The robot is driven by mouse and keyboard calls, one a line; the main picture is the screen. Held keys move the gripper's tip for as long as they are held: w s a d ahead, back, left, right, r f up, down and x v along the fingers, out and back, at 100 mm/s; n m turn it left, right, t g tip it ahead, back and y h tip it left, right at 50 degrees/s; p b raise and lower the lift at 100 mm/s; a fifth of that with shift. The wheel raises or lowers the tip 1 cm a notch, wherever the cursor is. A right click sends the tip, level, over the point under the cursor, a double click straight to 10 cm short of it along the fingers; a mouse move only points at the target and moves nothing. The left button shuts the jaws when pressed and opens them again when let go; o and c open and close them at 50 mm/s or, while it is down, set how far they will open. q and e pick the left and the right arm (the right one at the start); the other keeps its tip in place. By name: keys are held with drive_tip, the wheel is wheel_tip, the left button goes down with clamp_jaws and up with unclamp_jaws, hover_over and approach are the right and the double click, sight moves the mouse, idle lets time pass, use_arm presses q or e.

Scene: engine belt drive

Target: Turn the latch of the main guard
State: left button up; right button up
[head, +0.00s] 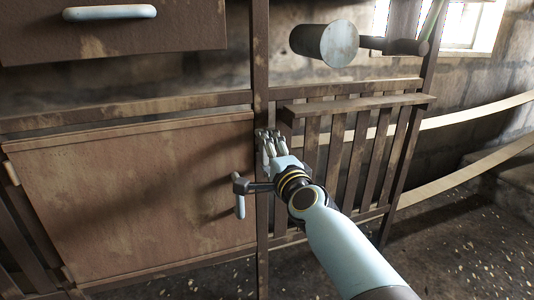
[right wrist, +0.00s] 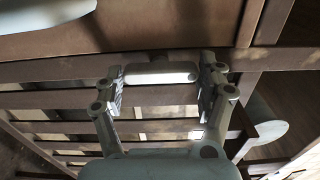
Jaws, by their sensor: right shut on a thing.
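A pale latch handle (head: 240,206) hangs straight down from a dark pivot at the right edge of a brown solid guard panel (head: 140,200). Part of a pale round piece (right wrist: 40,14), probably this handle, shows at the top left of the right wrist view. My right gripper (head: 268,140) is above and right of the latch, in front of the slatted guard's left side. In the right wrist view my right gripper (right wrist: 162,82) has its fingers at both ends of a short pale bar (right wrist: 160,73) and is shut on it. My left gripper is not in view.
The slatted guard (head: 365,150) with a shelf on top stands right of the post (head: 261,75). A drum (head: 338,43) sticks out above it. A drawer with a pale handle (head: 110,12) is at upper left. Pale belts (head: 480,112) run off right.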

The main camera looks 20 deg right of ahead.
drive_tip(key=o, duration=1.2)
drive_tip(key=s, duration=1.2)
drive_tip(key=shift+d, duration=0.2)
drive_tip(key=shift+f, duration=0.1)
